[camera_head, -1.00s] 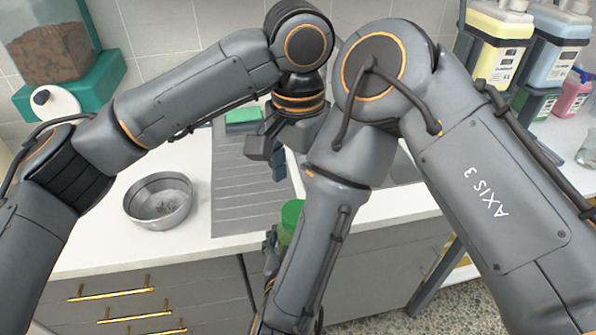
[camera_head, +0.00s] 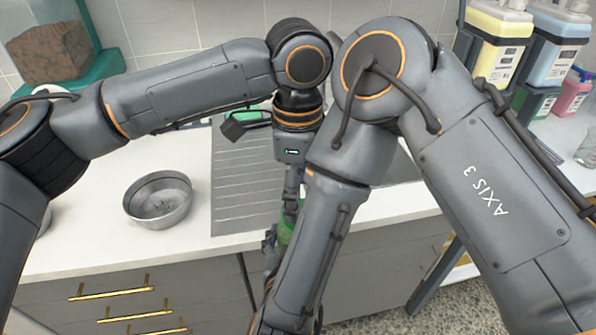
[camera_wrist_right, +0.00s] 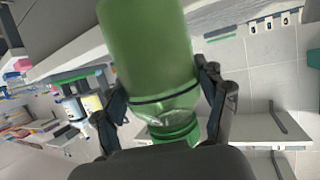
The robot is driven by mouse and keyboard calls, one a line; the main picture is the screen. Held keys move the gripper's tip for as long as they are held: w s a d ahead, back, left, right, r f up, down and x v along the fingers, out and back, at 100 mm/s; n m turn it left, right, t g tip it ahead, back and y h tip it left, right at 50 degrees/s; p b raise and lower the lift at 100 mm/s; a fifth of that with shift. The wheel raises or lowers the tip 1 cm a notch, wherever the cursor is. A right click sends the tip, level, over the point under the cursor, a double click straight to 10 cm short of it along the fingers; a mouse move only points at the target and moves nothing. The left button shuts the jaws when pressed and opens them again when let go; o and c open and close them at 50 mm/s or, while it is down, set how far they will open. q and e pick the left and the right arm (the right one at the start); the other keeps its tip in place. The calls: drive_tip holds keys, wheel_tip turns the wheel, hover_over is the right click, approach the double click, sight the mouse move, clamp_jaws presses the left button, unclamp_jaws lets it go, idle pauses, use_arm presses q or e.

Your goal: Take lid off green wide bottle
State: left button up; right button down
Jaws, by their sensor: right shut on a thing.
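The green wide bottle shows large in the right wrist view (camera_wrist_right: 150,50), between the fingers of my right gripper (camera_wrist_right: 163,88), which is shut on it. In the head view only a small part of the green bottle (camera_head: 284,232) shows, beside my right forearm and in front of the counter edge. My left gripper (camera_head: 290,203) points down at the top of the bottle. Its fingers cover the green lid, so I cannot tell whether they touch or grip it.
A metal bowl (camera_head: 158,200) stands on the white counter (camera_head: 120,245), left of the ribbed drainboard (camera_head: 235,190). Drawers with brass handles are below. Several jugs and bottles, including a yellow one (camera_head: 497,35), stand at the back right.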

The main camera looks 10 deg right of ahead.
use_arm(q)
drive_tip(key=shift+f, duration=1.7)
drive_tip(key=c, duration=1.2)
drive_tip(key=n, duration=0.4)
drive_tip(key=shift+n, duration=0.3)
drive_tip(key=shift+r, duration=0.25)
drive_tip(key=shift+r, duration=0.9)
